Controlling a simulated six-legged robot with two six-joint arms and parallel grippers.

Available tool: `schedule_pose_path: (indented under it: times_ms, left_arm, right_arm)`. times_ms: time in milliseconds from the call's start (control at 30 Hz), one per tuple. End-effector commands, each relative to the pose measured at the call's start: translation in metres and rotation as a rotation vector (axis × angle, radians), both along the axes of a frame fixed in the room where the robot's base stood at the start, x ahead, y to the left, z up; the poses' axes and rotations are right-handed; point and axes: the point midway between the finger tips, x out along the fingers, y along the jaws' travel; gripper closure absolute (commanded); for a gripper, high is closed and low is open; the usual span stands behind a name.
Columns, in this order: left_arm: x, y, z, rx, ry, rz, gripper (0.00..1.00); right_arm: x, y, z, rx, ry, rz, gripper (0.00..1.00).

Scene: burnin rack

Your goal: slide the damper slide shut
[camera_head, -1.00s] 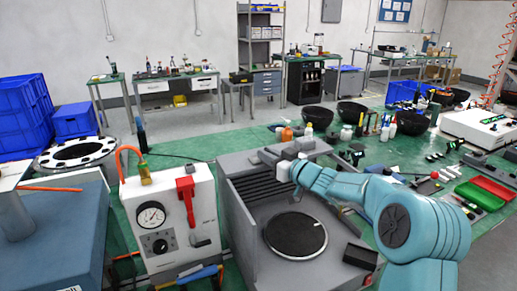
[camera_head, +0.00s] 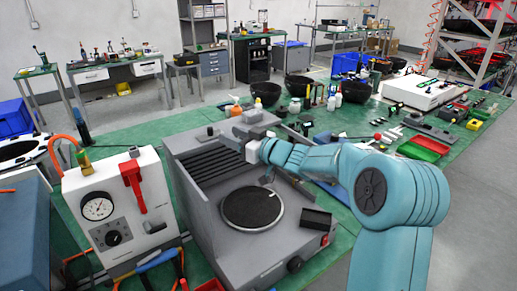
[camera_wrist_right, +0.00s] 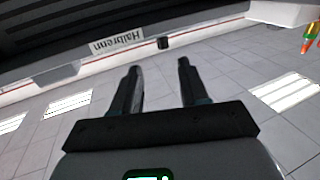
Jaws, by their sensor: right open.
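The grey burn-in machine (camera_head: 190,195) stands on the green bench, with a dark round plate (camera_head: 252,207) on its top and dark slats (camera_head: 212,160) behind the plate. My left gripper is not in view.
A white gauge box (camera_head: 125,215) with a red lever (camera_head: 132,180) and an orange hose stands close left of the machine. Black bowls (camera_head: 266,93) and bottles stand behind it. Dark slats (camera_wrist_right: 40,25) fill the wrist view's upper left.

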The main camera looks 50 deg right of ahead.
Motion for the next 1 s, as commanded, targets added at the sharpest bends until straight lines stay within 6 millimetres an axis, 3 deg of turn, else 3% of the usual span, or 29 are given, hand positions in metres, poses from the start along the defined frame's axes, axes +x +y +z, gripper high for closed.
schedule_pose_path:
  times_ms: [200,400,600,1000]
  left_arm:
    - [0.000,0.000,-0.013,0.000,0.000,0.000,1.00]
    - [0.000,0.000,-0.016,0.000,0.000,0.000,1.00]
    - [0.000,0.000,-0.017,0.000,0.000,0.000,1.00]
    - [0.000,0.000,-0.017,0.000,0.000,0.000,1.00]
  right_arm:
    - [-0.059,-0.007,-0.002,-0.002,0.000,-0.006,0.56]
    - [-0.093,-0.009,-0.001,-0.001,0.000,-0.004,0.56]
    - [-0.104,-0.009,0.000,0.000,0.000,-0.001,0.56]
    - [-0.104,-0.009,0.000,0.000,-0.001,-0.001,0.56]
